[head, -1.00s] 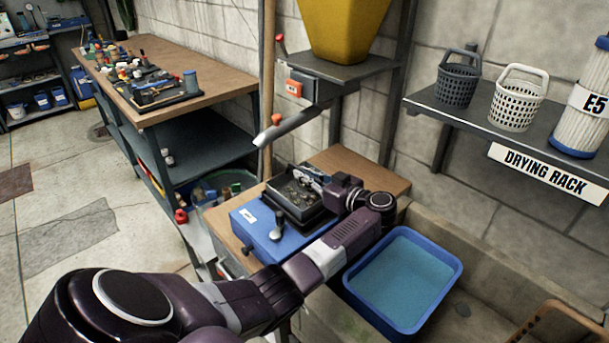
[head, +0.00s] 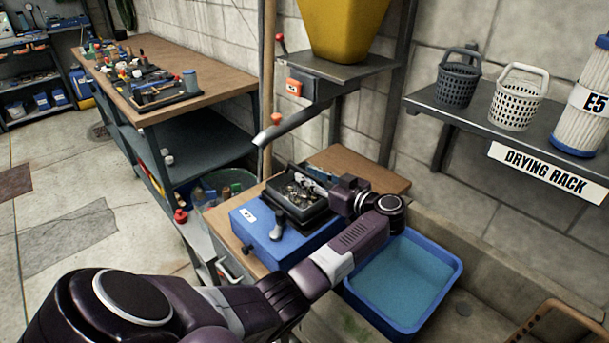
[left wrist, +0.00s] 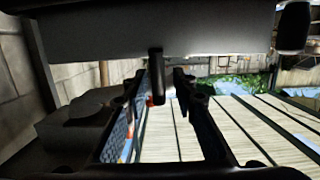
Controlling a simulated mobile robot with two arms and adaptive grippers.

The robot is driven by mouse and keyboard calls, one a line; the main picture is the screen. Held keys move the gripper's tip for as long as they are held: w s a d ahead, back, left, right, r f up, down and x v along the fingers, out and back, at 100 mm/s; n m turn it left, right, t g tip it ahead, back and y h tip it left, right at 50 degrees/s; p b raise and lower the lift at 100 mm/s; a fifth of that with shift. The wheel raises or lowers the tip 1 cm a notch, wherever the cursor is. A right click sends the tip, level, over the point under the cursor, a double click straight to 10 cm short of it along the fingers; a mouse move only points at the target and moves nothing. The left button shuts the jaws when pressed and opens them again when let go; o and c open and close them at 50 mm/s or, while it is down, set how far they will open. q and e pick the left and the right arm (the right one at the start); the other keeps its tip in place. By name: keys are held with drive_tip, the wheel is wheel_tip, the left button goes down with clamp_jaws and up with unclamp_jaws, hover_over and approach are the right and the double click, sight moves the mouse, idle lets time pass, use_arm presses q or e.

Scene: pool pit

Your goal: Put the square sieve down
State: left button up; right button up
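The square sieve (head: 285,214) is a black square tray with metal bits inside. In the head view it sits over the blue box (head: 262,245) on the small wooden bench. My left gripper (head: 316,187) reaches in from the right at the sieve's far right side. In the left wrist view, its fingers (left wrist: 163,88) stand apart, with a dark upright tab (left wrist: 157,75) between their tips and a visible gap to the right finger. A broad dark surface fills the top of that view. The left gripper looks open. My right gripper is out of view.
A blue basin of water (head: 405,283) stands in the sink right of the bench. A metal chute (head: 285,131) under the yellow hopper (head: 343,25) hangs above the bench. The drying rack (head: 535,138) holds two baskets and a filter. A long workbench (head: 220,82) stands at left.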

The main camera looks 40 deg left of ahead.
use_arm(q)
drive_tip(key=d, duration=0.3)
drive_tip(key=d+r, duration=0.1)
drive_tip(key=d, duration=0.2)
drive_tip(key=d+b, duration=0.1)
drive_tip(key=d, duration=0.2)
drive_tip(key=shift+s+d+r, duration=0.25)
drive_tip(key=shift+s+d, duration=0.1)
drive_tip(key=shift+s, duration=0.05)
